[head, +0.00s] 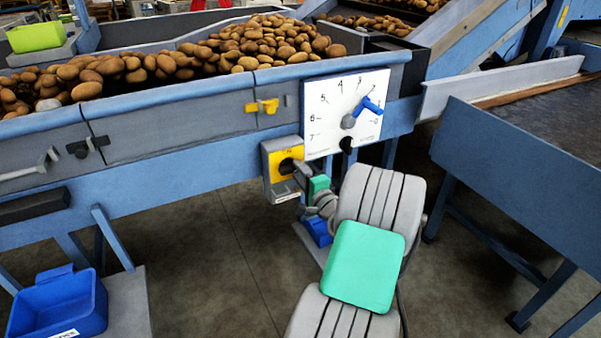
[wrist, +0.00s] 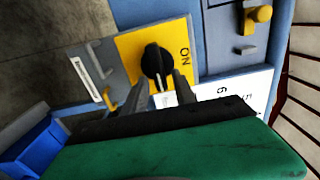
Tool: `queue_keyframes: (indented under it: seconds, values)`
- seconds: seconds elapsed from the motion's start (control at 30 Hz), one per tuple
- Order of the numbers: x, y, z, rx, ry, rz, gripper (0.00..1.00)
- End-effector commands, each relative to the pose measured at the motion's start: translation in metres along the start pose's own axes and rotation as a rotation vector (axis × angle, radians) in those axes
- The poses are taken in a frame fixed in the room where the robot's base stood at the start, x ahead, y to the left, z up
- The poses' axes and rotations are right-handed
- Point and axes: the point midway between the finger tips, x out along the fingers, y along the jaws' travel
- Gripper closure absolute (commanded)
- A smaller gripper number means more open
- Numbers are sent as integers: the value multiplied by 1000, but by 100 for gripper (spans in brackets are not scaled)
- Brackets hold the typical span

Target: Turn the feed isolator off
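The feed isolator is a grey box with a yellow plate (head: 271,157) on the blue frame, below the hopper side. Its black rotary knob (head: 287,166) also shows in the wrist view (wrist: 154,60), with a pale mark on its face. The word ON stands on the yellow plate (wrist: 184,40), right of the knob in the wrist view. My gripper (wrist: 160,88) is open, its two grey fingers close to the knob's near end, one on each side. I cannot tell whether they touch it. In the head view my gripper (head: 300,170) partly covers the box.
A white dial board (head: 325,105) with a blue pointer (head: 369,105) stands right above the isolator. A yellow latch (head: 262,106) sits up and left. A blue bin (head: 60,305) is at lower left. Potatoes (head: 250,42) fill the hopper above.

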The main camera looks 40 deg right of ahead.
Motion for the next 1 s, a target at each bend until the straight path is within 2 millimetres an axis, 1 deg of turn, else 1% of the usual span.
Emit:
queue_keyframes:
  seconds: [0.27,0.33,0.43,0.6,0.7,0.8,1.0]
  values:
    - [0,0,0,-1,0,0,62]
    - [-4,0,-1,0,1,1,62]
    - [-19,1,-1,1,3,3,62]
    - [-55,0,-2,1,5,1,62]
    - [-70,0,-2,1,4,2,62]
    - [-78,0,-1,0,2,0,62]
    - [-79,0,0,-1,0,0,62]
